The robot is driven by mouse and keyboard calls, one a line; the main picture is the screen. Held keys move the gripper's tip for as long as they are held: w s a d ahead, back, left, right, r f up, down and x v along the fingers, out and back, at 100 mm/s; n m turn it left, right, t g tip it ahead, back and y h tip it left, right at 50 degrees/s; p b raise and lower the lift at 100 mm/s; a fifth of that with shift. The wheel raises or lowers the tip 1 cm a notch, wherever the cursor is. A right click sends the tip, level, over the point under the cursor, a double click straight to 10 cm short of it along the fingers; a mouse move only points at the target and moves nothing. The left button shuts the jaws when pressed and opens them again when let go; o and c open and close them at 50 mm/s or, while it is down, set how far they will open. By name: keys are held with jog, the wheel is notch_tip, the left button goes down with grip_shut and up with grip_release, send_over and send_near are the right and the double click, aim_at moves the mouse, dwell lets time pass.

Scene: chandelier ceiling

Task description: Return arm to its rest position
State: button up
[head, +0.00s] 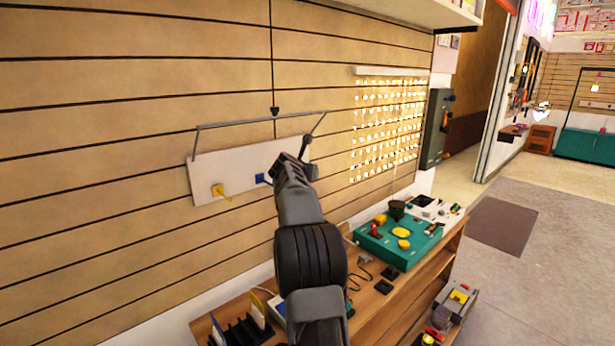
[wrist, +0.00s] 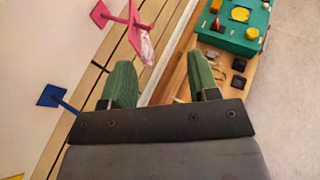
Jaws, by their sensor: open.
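My arm reaches up from the bottom of the head view toward the slatted wall. My gripper (head: 304,154) is at its far end, in front of the right part of a white panel (head: 207,174) on that wall. In the wrist view, my gripper's two green fingers (wrist: 160,85) stand wide apart with nothing held between them. A pink hook (wrist: 132,25) with a small pale item on it is just beyond the left finger. A blue hook (wrist: 55,98) is to the left. In the head view, the arm hides part of the panel.
A yellow hook (head: 222,192) is on the panel's left. A wooden bench (head: 395,300) below holds a green box (head: 385,245) with coloured buttons, small black parts and a black rack (head: 242,330). Bare floor (head: 560,230) lies to the right.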

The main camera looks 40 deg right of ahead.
jog(key=shift+s+a+r, duration=0.45)
jog(key=shift+s+a, duration=0.2)
jog(key=shift+s, duration=0.1)
jog(key=shift+s+a+r, duration=0.4)
jog(key=shift+s+a, duration=0.2)
jog(key=shift+s, duration=0.15)
